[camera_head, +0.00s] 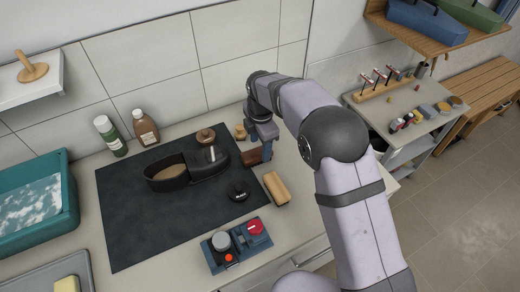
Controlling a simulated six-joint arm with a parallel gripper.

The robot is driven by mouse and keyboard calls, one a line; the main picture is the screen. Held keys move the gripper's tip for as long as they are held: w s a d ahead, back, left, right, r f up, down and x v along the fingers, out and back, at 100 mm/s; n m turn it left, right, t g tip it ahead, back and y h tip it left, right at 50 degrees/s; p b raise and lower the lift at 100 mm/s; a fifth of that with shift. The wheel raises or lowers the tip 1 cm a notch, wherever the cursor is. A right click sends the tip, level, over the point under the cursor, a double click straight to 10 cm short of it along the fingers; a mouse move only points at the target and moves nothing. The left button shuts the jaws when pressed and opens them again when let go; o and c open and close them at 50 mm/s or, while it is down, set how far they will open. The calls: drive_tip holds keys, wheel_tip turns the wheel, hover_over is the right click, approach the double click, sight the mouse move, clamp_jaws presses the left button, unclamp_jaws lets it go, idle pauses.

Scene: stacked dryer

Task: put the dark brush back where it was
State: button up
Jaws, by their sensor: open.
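My gripper (265,147) is open and points down near the right edge of the dark mat. A dark reddish-brown block that looks like the dark brush (251,157) lies just left of the fingers. I cannot tell whether it touches them or sits between them, and the gripper may hide part of it. A light tan brush or wooden block (277,188) lies just in front, at the right edge of the dark mat (135,225).
The mat also holds a dark oval piece with a tan inside (165,183), a round black tin (238,190) and a round brown wooden item (206,136). A control box (237,244) stands in front. Two bottles (146,128) stand behind, and a teal water basin (35,205) stands left.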

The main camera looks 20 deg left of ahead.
sight(260, 155)
wheel_tip(260, 155, up, 10)
drive_tip(key=b, duration=0.2)
drive_tip(key=shift+s+d+f, duration=0.2)
drive_tip(key=shift+s, duration=0.25)
drive_tip(key=s+d+f+m, duration=0.1)
drive_tip(key=s+d+m, duration=0.1)
drive_tip(key=d+m, duration=0.55)
drive_tip(key=s+d+f+m, duration=0.15)
drive_tip(key=d+m, duration=0.35)
drive_tip(key=d, duration=0.6)
drive_tip(key=s+d+f+m, duration=0.2)
drive_tip(key=s+d+m, duration=0.5)
drive_tip(key=s, duration=0.1)
drive_tip(key=s+d+f+m+g, duration=0.1)
drive_tip(key=s+d+f+m, duration=0.2)
drive_tip(key=s+d+m, duration=0.3)
drive_tip(key=s+m, duration=0.1)
drive_tip(key=s, duration=0.2)
drive_tip(key=shift+s+d+f, duration=0.15)
drive_tip(key=shift+d+f, duration=0.15)
drive_tip(key=shift+d, duration=0.1)
drive_tip(key=shift+m, duration=0.25)
